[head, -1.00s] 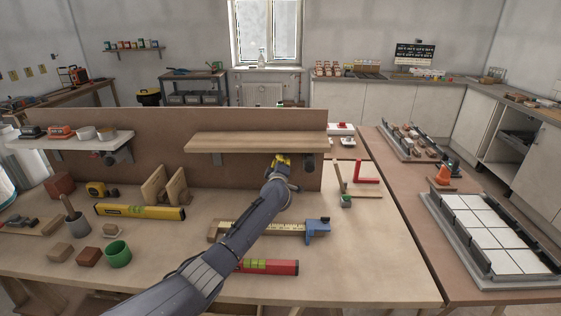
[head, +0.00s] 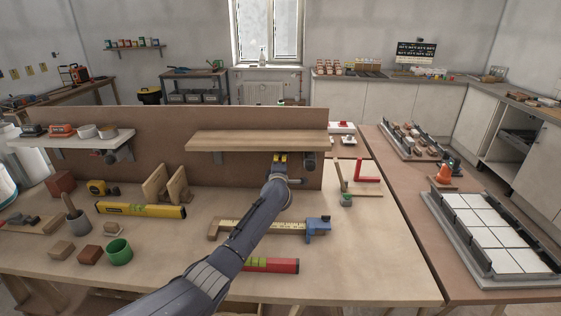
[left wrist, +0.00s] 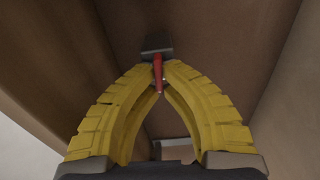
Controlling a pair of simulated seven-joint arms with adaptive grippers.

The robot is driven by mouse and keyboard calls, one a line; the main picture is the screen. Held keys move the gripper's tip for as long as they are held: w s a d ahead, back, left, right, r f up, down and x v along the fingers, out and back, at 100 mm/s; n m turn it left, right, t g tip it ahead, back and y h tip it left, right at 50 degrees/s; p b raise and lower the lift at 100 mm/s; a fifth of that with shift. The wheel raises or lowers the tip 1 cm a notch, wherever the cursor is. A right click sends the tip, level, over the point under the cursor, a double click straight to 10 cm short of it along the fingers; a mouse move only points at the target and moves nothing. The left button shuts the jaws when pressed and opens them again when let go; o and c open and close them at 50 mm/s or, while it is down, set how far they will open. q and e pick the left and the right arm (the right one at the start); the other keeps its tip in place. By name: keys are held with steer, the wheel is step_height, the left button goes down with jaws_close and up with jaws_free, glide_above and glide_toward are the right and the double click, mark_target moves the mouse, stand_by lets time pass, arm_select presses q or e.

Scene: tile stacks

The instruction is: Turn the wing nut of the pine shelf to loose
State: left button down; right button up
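The pine shelf (head: 255,141) is a light wooden board on the brown upright panel. My left gripper (head: 280,157) has yellow fingers and is up under the shelf's right half. In the left wrist view, its two fingers (left wrist: 160,72) curve together with their tips on either side of a narrow red piece, which looks like the wing nut (left wrist: 158,62). The red piece hangs from a grey metal fitting (left wrist: 157,44). The fingers look closed on it. The head view hides the nut behind the gripper. My right gripper is in neither view.
A dark knob-like part (head: 310,160) is under the shelf's right end. A white shelf (head: 70,140) with small items is to the left. A yellow level (head: 140,210), a clamp (head: 275,228) and a red level (head: 270,265) lie on the bench.

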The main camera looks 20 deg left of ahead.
arm_select(q)
steer(key=shift+r, duration=0.1)
steer(key=c, duration=1.6)
jaws_free()
steer(key=shift+o, duration=0.2)
steer(key=v, duration=1.2)
